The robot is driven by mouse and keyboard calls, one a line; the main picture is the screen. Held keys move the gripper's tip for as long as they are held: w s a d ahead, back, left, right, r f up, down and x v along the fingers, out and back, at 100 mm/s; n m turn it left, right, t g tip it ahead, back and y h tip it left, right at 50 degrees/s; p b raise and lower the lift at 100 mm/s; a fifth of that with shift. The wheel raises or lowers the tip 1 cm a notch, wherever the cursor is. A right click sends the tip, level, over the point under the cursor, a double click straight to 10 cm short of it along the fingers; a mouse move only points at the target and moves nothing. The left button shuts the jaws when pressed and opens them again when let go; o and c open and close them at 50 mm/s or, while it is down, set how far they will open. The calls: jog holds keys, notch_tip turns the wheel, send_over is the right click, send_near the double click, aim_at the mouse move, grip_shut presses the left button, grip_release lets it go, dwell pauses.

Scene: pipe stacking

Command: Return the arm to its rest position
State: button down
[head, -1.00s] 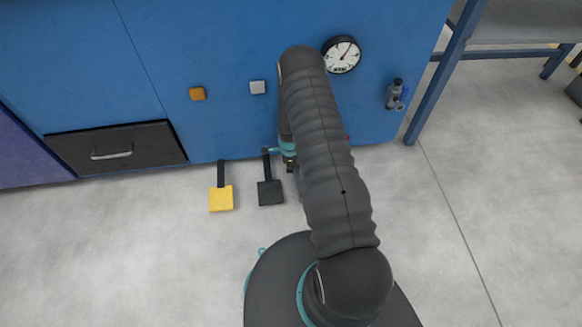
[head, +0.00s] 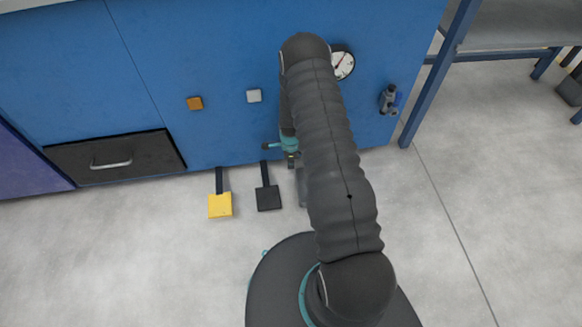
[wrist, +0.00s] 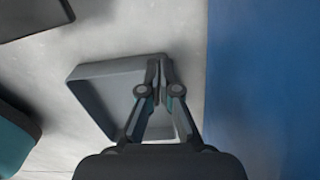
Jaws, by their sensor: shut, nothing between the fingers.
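My arm rises from my dark round base at the bottom of the head view, bends at the top and comes down in front of the blue cabinet (head: 225,60). My gripper shows in the wrist view (wrist: 158,75), with its two fingers together and nothing between them. It points down over the floor, beside the cabinet front (wrist: 265,90), which fills the right of that view. In the head view the fingers are too small and covered to make out; only the teal wrist part shows beside the arm.
A yellow pedal (head: 220,205) and a black pedal (head: 268,199) stand out at the cabinet's foot. A grey open box shape (wrist: 100,75) lies below my gripper. A gauge (head: 343,63) is partly behind my arm; a valve (head: 389,100) is right of it. Floor at left is clear.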

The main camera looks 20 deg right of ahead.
jog(key=shift+r+p, duration=0.5)
jog(key=shift+r, duration=1.3)
